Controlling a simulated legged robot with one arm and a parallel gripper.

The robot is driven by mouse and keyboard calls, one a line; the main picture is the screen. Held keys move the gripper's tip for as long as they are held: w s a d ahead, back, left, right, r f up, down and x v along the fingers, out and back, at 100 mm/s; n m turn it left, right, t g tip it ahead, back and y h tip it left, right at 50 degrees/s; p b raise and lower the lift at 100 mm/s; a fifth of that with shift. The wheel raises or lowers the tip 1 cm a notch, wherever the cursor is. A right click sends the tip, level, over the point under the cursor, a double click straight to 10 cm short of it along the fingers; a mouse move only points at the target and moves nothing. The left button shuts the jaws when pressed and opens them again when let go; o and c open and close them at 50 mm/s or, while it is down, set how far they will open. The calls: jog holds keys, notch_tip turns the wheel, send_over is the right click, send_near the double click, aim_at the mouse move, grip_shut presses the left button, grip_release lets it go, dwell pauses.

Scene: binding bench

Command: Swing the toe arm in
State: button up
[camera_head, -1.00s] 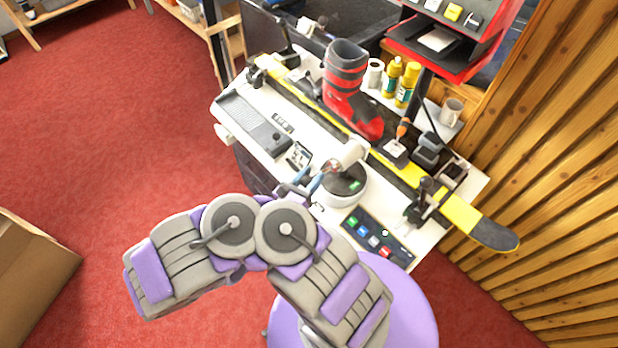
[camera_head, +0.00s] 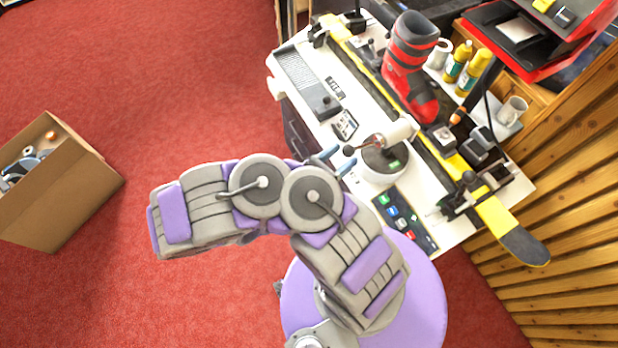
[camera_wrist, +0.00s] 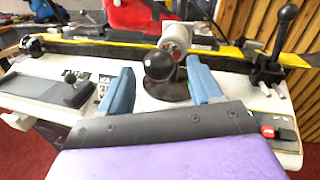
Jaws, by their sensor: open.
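The toe arm appears to be the white cylinder (camera_head: 398,131) on a round white-and-grey base (camera_head: 383,172), with a dark ball knob (camera_head: 349,150) at its near end. My gripper (camera_head: 343,158) is open and empty at that knob. In the wrist view the knob (camera_wrist: 158,65) shows between the two blue fingertips of my gripper (camera_wrist: 160,82), with clear space on each side. Whether it is between them in depth or just beyond, I cannot tell. A red and grey ski boot (camera_head: 409,75) stands behind the arm on a long yellow and black ski (camera_head: 437,152).
A black clamp lever (camera_wrist: 283,28) stands on the right. A button panel (camera_head: 405,220) is at the bench's near edge. Yellow bottles (camera_head: 472,72) and mugs (camera_head: 514,110) stand behind the ski. A cardboard box (camera_head: 75,190) is on the red floor, left; floor between is clear.

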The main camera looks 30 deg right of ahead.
jog(key=p+v, duration=0.1)
jog(key=v, duration=1.1)
jog(key=shift+a+p, duration=0.25)
jog(key=shift+p, duration=0.1)
jog(key=shift+f, duration=0.1)
jog(key=s+d+r+m+g+y+b, duration=0.35)
jog(key=r+m+g+y, duration=0.25)
jog(key=r+m+g, duration=0.7)
jog(key=s+a+r+m+t+y+b, duration=0.1)
jog(key=s+a+r+m+t+y, duration=0.2)
jog(key=s+m+y, duration=0.2)
jog(key=s+a+r+m+t+y+b, duration=0.2)
jog(key=s+r+m+t+y, duration=0.1)
jog(key=s+m+y, duration=0.2)
jog(key=shift+s+a+r+t+y, duration=0.4)
jog(key=shift+s+y, duration=0.3)
jog(key=shift+s, duration=0.15)
